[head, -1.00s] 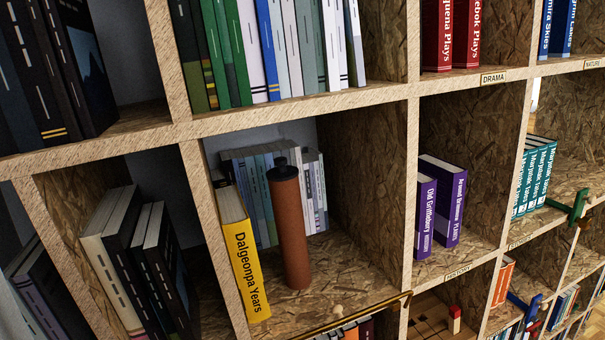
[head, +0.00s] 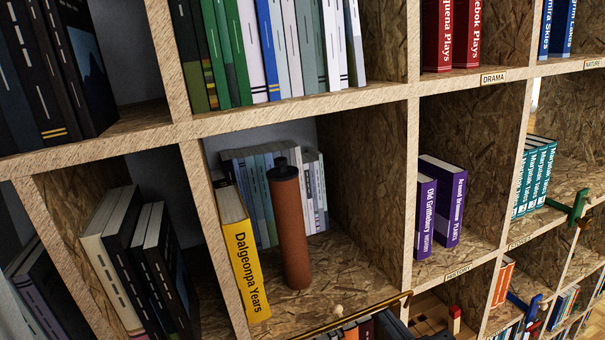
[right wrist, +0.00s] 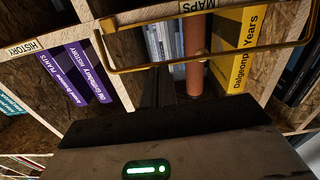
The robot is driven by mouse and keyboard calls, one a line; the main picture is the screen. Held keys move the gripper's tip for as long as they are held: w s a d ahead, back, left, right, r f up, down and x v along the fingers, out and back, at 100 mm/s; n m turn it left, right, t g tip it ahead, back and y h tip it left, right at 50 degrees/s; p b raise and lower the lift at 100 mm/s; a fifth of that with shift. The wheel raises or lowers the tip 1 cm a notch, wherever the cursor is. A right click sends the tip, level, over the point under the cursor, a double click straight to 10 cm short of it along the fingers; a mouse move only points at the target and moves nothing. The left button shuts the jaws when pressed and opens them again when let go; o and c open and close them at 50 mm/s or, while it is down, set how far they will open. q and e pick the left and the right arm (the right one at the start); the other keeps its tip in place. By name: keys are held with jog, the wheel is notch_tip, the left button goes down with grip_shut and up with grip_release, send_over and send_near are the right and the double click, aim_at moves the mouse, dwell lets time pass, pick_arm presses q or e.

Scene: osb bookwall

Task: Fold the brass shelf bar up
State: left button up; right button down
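The brass shelf bar (head: 390,303) runs along the front edge of the middle shelf, low in the head view. In the right wrist view it is a thin brass frame (right wrist: 230,57) hanging across the front of the compartment with the yellow book, in an upside-down picture. My right gripper (right wrist: 159,72) points at the long side of the bar, its dark narrow fingers close together. The fingertips overlap or lie just short of the bar; contact cannot be told. A dark part of it shows at the bottom of the head view. My left gripper is not in view.
Behind the bar stand a yellow book (head: 245,265), a brown cylinder (head: 290,225) and a row of pale books (head: 255,195). The OSB uprights (head: 408,180) and shelf edges surround the opening.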

jog(key=shift+w+a, duration=0.15)
jog(key=shift+w, duration=0.2)
jog(key=shift+x, duration=1)
jog(key=shift+s, duration=0.1)
jog(key=v, duration=0.6)
jog(key=shift+s, duration=0.35)
jog(key=s+f+m+g+h, duration=0.1)
jog(key=s+f, duration=0.3)
jog(key=f, duration=0.4)
jog(key=s+f+m+g+h, duration=0.1)
jog(key=s+f+g, duration=0.2)
jog(key=s+f, duration=0.2)
jog(key=s+f+m+g+h, duration=0.1)
jog(key=s+f+g, duration=0.2)
jog(key=f, duration=0.8)
jog(key=shift+s+d+f+h, duration=0.2)
jog(key=shift+s+h, duration=0.1)
jog(key=shift+s, duration=0.45)
